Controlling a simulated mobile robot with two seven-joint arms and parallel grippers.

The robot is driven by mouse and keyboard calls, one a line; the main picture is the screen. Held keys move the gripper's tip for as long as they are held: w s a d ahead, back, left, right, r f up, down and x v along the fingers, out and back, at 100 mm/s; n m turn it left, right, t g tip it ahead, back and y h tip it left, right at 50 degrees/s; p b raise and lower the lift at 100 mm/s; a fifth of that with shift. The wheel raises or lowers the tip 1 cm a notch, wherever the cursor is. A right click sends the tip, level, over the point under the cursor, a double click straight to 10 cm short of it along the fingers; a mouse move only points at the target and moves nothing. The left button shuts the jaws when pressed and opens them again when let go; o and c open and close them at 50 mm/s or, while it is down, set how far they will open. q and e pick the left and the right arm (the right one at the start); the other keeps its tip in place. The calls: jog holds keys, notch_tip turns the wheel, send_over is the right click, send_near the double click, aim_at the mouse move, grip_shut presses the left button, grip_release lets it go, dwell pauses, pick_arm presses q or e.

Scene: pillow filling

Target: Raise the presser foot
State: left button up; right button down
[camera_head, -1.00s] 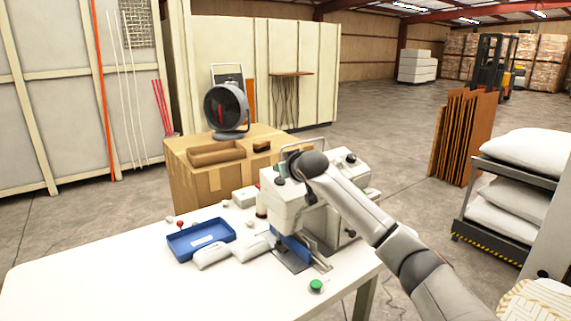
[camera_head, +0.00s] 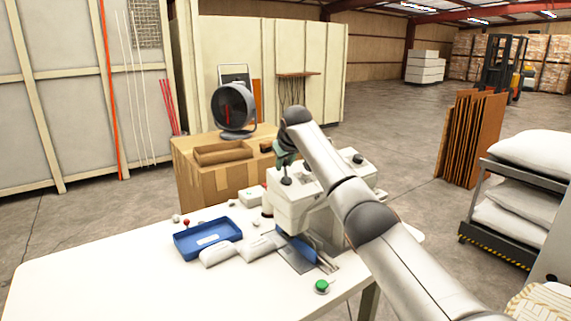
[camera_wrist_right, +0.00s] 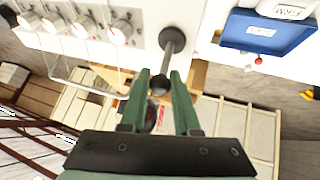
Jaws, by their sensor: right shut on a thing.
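The white sewing machine (camera_head: 325,205) stands on the white table. In the head view this gripper (camera_head: 285,156) is partly hidden behind my arm. The presser foot itself is hard to make out. My left gripper is not in view.
A blue tray (camera_head: 207,253) and a white pillow-like piece (camera_head: 221,253) lie left of the machine. A green button (camera_head: 321,286) sits at the table's front. A cardboard box (camera_head: 205,183) with a fan (camera_head: 234,108) stands behind. The table's left part is clear.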

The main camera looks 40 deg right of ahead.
dwell(0.5)
jog(key=c, duration=0.6)
grip_release()
jog(key=shift+w, duration=0.1)
jog(key=shift+c, duration=0.2)
jog(key=shift+s+a+r, duration=0.15)
jog(key=shift+s+r, duration=0.1)
jog(key=b+v, duration=0.3)
jog(key=v, duration=0.8)
jog(key=shift+s+r, duration=0.25)
jog(key=shift+r, duration=0.05)
jog(key=shift+a, duration=0.1)
